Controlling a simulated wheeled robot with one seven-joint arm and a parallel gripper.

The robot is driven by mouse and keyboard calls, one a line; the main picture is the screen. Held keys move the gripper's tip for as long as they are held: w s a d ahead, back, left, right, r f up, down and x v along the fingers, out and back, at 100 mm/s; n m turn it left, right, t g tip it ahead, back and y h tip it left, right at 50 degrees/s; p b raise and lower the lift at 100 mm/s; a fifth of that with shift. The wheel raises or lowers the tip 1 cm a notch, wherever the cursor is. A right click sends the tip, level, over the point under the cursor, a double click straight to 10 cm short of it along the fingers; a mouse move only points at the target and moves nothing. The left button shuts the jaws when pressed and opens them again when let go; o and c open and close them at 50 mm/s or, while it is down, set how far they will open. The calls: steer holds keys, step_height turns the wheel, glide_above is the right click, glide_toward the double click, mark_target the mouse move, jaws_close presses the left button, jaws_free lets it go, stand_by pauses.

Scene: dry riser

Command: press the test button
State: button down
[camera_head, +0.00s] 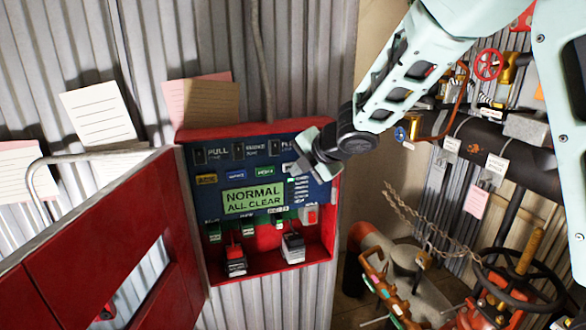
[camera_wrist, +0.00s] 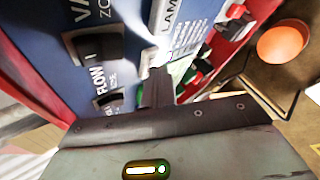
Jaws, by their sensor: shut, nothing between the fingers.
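The blue control panel (camera_head: 203,182) sits in an open red box on the corrugated wall. Its green display (camera_head: 253,198) reads "NORMAL ALL CLEAR". My gripper (camera_head: 303,165) is shut and empty at the panel's upper right, covering part of it. In the wrist view my fingertips (camera_wrist: 158,78) are close to the panel face, beside a green part (camera_wrist: 180,70) and below a white "LAM..." label (camera_wrist: 165,25). I cannot tell if they touch. No label reading "test" is legible; the button may be behind my fingers. A red button (camera_head: 311,214) sits lower right.
The red box door (camera_head: 85,240) hangs open at the left. Black switches (camera_wrist: 95,45) stick out near my fingers in the wrist view. Two plugs, one grey (camera_head: 293,247), sit low in the box. Pipes and a handwheel (camera_head: 520,280) crowd the right.

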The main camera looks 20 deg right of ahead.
steer(key=shift+s, duration=0.1)
stand_by(0.3)
steer(key=shift+s+b, duration=0.45)
steer(key=shift+s, duration=0.35)
steer(key=s+b, duration=0.2)
steer(key=s, duration=0.3)
stand_by(0.7)
